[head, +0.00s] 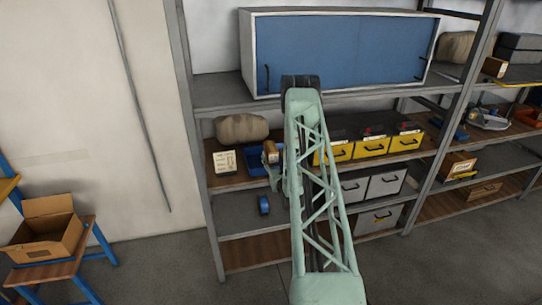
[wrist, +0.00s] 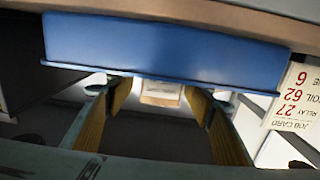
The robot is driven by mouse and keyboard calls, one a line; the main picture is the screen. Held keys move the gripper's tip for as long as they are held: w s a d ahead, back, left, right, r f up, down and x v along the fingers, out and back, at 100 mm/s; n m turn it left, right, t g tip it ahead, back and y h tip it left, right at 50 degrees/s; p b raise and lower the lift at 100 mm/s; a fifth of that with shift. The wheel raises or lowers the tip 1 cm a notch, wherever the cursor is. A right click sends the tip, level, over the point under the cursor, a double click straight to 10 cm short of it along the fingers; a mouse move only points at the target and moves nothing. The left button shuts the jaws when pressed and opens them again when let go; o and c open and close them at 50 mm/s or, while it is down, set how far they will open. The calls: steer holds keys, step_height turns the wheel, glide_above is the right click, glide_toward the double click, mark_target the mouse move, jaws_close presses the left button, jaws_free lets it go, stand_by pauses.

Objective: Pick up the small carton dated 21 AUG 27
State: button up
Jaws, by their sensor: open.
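A small pale brown carton (wrist: 161,98) shows between my fingers in the wrist view, beyond a blue tray (wrist: 165,45). No date on it can be read. My gripper (wrist: 157,87) is open, its yellow-padded fingers on either side of the carton's outline; whether they reach it cannot be told. In the head view a small brown carton (head: 270,150) stands by the blue tray (head: 259,168) on the middle shelf, just left of my arm. Whether it is the same carton is unclear. My arm hides most of the gripper there.
A job card (head: 224,162) stands left of the tray, upside down in the wrist view (wrist: 292,98). A brown roll (head: 242,128) lies behind it. Yellow-fronted bins (head: 372,147) stand right of my arm. A blue-fronted cabinet (head: 345,50) fills the shelf above.

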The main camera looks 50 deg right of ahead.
steer(key=shift+p+x, duration=0.55)
steer(key=shift+x, duration=2.1)
steer(key=shift+a, duration=0.1)
steer(key=shift+c, duration=0.5)
steer(key=c, duration=1)
steer(key=shift+r, duration=0.15)
steer(key=shift+r+b, duration=0.6)
steer(key=shift+r, duration=4.2)
